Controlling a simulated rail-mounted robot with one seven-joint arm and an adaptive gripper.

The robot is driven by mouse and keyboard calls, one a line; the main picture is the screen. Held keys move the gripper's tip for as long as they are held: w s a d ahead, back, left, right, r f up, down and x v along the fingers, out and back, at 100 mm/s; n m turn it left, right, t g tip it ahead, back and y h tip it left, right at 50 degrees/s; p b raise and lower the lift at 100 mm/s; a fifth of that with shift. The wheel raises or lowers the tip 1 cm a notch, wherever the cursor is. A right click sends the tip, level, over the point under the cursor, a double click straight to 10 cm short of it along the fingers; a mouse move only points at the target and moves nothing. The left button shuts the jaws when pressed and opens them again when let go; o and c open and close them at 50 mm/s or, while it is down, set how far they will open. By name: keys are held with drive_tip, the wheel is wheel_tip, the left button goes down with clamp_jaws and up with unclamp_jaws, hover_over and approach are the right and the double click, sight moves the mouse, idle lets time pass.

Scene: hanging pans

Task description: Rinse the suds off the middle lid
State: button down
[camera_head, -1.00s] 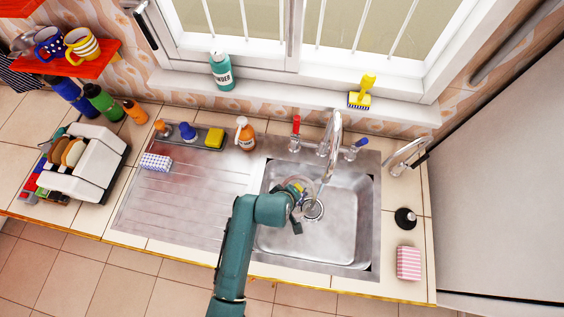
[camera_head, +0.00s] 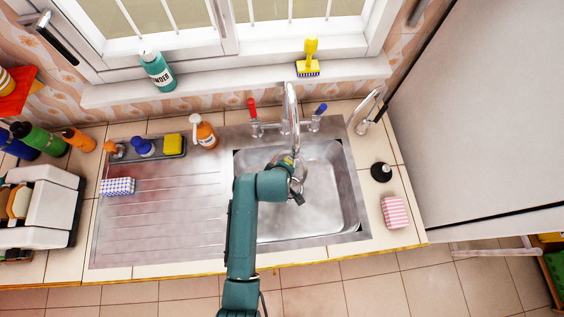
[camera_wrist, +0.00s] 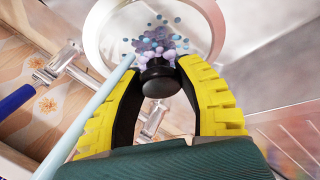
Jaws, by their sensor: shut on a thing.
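My gripper (camera_wrist: 160,90) is shut on the black knob (camera_wrist: 161,82) of a round clear lid with a pale metal rim (camera_wrist: 96,28). A cluster of blue and lilac suds (camera_wrist: 153,45) sits around the knob. A pale blue straight band (camera_wrist: 95,120), which looks like a water stream, meets the lid beside the suds in the wrist view. In the head view my gripper (camera_head: 297,188) is over the sink basin (camera_head: 325,212), below the faucet (camera_head: 291,115). My arm hides much of the lid there.
Red (camera_head: 252,106) and blue (camera_head: 321,109) tap handles flank the faucet. A second slim tap (camera_head: 372,105) stands to the right. The drainboard (camera_head: 165,220) at left is mostly clear. Sponges, an orange bottle (camera_head: 204,134) and a black plunger-like item (camera_head: 381,172) stand around.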

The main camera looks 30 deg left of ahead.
drive_tip(key=shift+d+r, duration=0.1)
drive_tip(key=shift+r, duration=0.05)
drive_tip(key=shift+s+d+p, duration=0.1)
drive_tip(key=shift+d+p, duration=0.05)
drive_tip(key=shift+p, duration=0.2)
drive_tip(key=shift+s+d, duration=0.2)
drive_tip(key=shift+d, duration=0.1)
drive_tip(key=shift+w+a, duration=0.1)
drive_tip(key=shift+a, duration=0.05)
drive_tip(key=shift+w+a, duration=0.25)
drive_tip(key=shift+a, duration=0.15)
drive_tip(key=shift+s, duration=0.1)
